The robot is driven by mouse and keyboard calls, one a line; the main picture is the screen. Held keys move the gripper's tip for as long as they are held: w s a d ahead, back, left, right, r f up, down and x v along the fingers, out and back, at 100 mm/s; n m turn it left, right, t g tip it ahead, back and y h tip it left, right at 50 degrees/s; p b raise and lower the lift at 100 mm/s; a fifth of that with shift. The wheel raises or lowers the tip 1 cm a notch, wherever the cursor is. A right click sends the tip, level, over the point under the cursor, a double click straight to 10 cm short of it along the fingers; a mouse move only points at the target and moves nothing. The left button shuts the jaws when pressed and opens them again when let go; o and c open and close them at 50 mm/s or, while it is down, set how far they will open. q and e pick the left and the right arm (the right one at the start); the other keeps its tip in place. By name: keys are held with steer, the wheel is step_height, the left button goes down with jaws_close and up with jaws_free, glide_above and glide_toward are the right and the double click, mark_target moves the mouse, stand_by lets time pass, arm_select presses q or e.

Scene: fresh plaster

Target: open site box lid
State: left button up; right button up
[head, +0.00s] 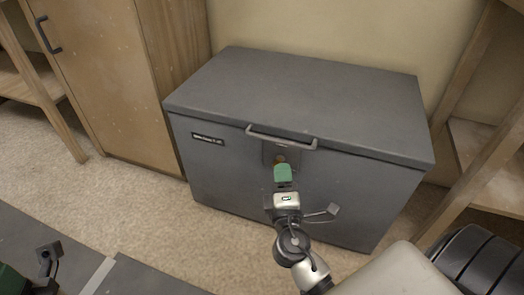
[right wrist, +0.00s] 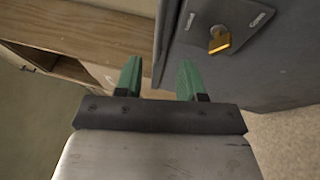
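The grey site box (head: 225,160) stands against the wall in the head view. Its lid (head: 310,95) is down, with a metal bar handle (head: 282,140) along the front edge. Below the handle is a lock plate (head: 268,152), partly hidden by my right gripper (head: 282,170). My left gripper is not clearly seen.
A wooden cabinet (head: 105,75) with a dark handle stands close left of the box. Wooden shelving (head: 480,150) is on the right. The carpeted floor (head: 120,195) in front is clear. A dark mat (head: 150,280) lies at lower left.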

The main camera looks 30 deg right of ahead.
mark_target(279, 142)
steer(key=x, duration=1)
steer(key=shift+w+d+r, duration=0.1)
steer(key=shift+w+d, duration=0.1)
steer(key=shift+w, duration=0.05)
jaws_close()
